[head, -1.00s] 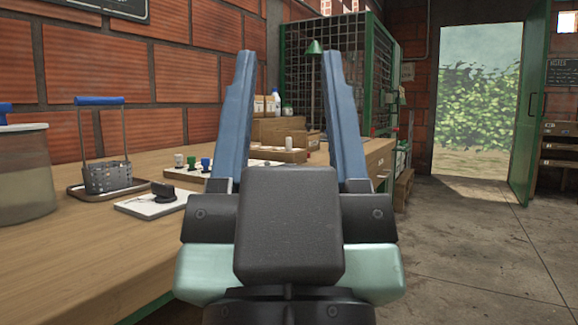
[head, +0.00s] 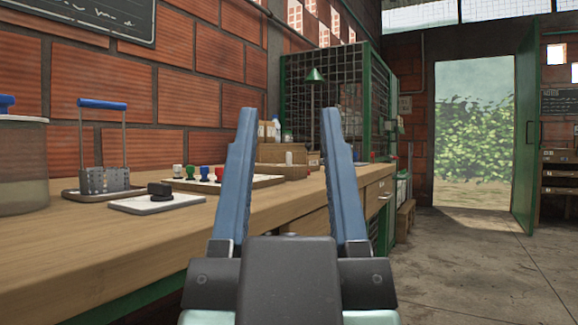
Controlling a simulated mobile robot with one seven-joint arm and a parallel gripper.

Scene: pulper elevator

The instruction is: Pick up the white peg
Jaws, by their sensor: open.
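The white peg (head: 178,171) stands upright at the left end of a row of small pegs on a flat board (head: 240,182) on the wooden bench. My left finger covers the board's right part.
On the bench (head: 130,240) are a grey tray with a black piece (head: 160,189), a wire basket with a blue handle (head: 103,180) and a large jar (head: 22,168). Cardboard boxes and a green mesh cage stand behind. Open floor lies to the right.

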